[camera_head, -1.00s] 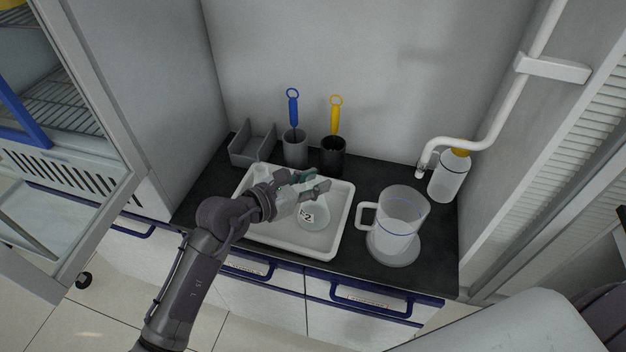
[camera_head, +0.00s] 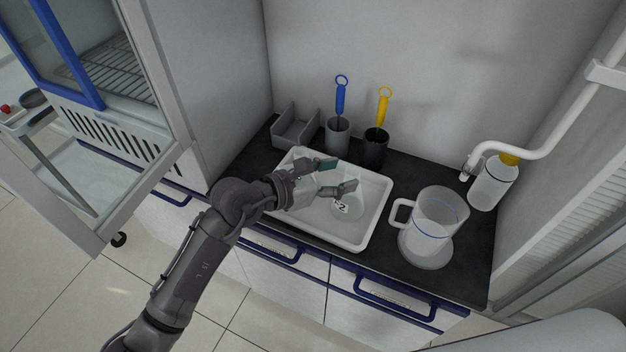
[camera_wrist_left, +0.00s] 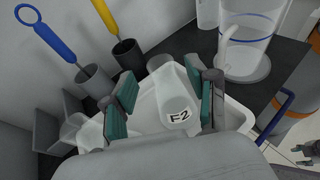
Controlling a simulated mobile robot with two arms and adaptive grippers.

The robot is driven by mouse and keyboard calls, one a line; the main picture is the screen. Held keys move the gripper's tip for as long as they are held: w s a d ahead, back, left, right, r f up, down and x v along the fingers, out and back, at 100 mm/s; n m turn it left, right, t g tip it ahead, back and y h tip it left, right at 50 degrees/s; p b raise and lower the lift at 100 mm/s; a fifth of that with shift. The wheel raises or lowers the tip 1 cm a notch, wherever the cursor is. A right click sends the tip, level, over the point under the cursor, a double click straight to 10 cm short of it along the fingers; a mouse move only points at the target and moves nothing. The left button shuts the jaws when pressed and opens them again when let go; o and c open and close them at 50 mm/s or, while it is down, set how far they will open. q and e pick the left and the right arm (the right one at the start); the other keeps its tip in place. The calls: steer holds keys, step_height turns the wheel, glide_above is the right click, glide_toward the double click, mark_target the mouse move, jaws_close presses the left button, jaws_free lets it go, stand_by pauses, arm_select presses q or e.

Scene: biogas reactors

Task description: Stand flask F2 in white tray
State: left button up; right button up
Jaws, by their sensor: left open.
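Flask F2 (camera_head: 346,207), clear glass with an "F2" label, stands apparently upright in the right part of the white tray (camera_head: 355,246). In the left wrist view the flask (camera_wrist_left: 177,97) shows between the two finger pads, with its neck towards the back. My left gripper (camera_head: 340,174) is open above the tray. In the wrist view a gap shows between the flask and each finger (camera_wrist_left: 162,98); I cannot tell the exact depth. The gripper hides part of the tray's left side.
A clear jug (camera_head: 437,222) stands right of the tray, with a yellow-capped bottle (camera_head: 494,184) behind it. Behind the tray are a grey bin (camera_head: 296,128), a grey cup (camera_head: 338,138) with a blue-handled tool and a black cup (camera_head: 374,150) with a yellow-handled one.

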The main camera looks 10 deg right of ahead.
arm_select(q)
steer(key=b+v, duration=0.1)
steer(key=v, duration=0.7)
stand_by(1.1)
